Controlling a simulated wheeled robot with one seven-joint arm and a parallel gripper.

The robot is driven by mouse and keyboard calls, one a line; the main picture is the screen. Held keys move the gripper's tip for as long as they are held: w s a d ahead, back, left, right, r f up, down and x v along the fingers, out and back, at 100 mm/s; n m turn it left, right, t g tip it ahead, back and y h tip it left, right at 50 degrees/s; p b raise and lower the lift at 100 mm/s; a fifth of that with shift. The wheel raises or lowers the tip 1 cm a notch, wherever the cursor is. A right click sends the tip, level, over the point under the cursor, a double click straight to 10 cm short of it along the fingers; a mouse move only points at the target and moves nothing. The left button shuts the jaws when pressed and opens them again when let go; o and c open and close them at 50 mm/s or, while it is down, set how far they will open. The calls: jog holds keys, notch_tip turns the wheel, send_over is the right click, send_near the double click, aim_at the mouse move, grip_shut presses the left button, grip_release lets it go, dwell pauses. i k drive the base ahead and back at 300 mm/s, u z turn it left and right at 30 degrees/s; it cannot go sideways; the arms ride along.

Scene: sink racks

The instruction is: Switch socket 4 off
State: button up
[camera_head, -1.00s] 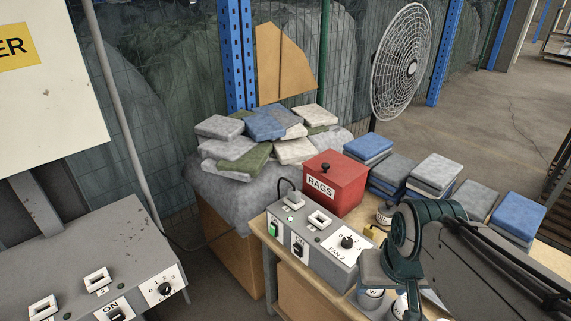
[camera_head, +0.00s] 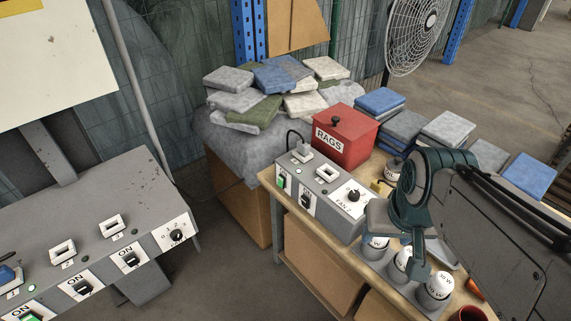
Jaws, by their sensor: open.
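A grey switch box (camera_head: 312,190) stands on the wooden table. Its far socket holds a grey plug (camera_head: 302,152) with a black cable, and a green-lit switch (camera_head: 281,181) is below it. Its other socket (camera_head: 327,173) is empty, above a dark switch (camera_head: 306,202). A second grey box (camera_head: 90,215) at the left has a row of sockets; a blue plug (camera_head: 8,276) sits in its leftmost one, above a green switch (camera_head: 27,312). I cannot read which socket is numbered 4. My gripper (camera_head: 396,243) is open, right of the table box and apart from its switches.
A red RAGS box (camera_head: 345,137) stands behind the table box. White-topped labelled containers (camera_head: 438,284) stand below my gripper. Stacked cloths (camera_head: 265,90) lie at the back, and a fan (camera_head: 418,35) stands behind. A floor gap separates the left box from the table.

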aim_at(281, 180)
jog(key=u, duration=0.55)
jog(key=k, duration=0.65)
jog(key=u, duration=0.55)
jog(key=i, duration=1.4)
jog(key=z, duration=0.8)
